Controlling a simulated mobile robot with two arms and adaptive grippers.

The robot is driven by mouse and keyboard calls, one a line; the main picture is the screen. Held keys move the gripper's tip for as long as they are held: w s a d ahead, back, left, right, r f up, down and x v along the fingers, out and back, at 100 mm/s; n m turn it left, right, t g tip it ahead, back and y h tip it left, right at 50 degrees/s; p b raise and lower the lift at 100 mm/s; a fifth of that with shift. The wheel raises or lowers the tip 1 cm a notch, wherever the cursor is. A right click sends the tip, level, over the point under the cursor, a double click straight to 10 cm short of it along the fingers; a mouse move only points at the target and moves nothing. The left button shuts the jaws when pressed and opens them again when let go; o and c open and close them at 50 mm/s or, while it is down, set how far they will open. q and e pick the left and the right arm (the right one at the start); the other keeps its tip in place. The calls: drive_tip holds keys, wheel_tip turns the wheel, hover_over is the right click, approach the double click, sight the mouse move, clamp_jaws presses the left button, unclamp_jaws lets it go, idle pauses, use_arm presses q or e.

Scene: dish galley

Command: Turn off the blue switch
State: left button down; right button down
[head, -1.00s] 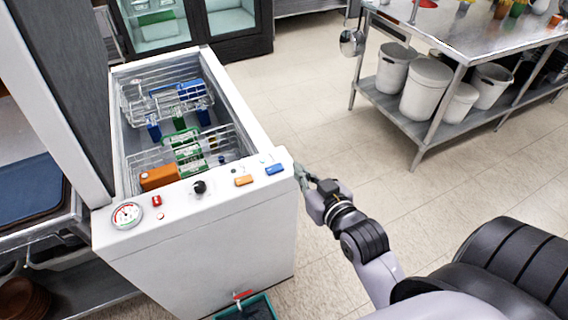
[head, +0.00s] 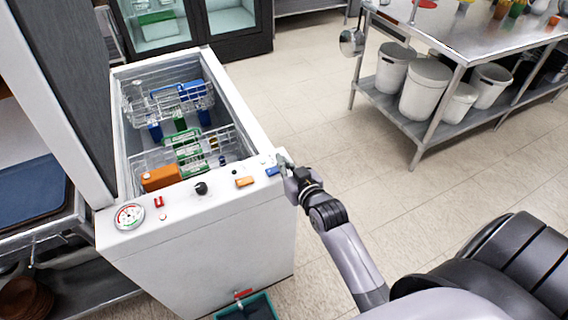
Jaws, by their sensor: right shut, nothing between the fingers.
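I cannot tell whether the fingers touch the switch. My left gripper is out of view.
An orange switch (head: 245,182), a black knob (head: 201,188), a red switch (head: 159,202) and a gauge (head: 129,216) share the panel. A teal bin (head: 262,306) stands below. Floor on the right is clear.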

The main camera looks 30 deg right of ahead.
drive_tip(key=shift+f, duration=0.35)
drive_tip(key=shift+d+f+m, duration=0.15)
drive_tip(key=shift+f+m, duration=0.25)
drive_tip(key=shift+r, duration=0.15)
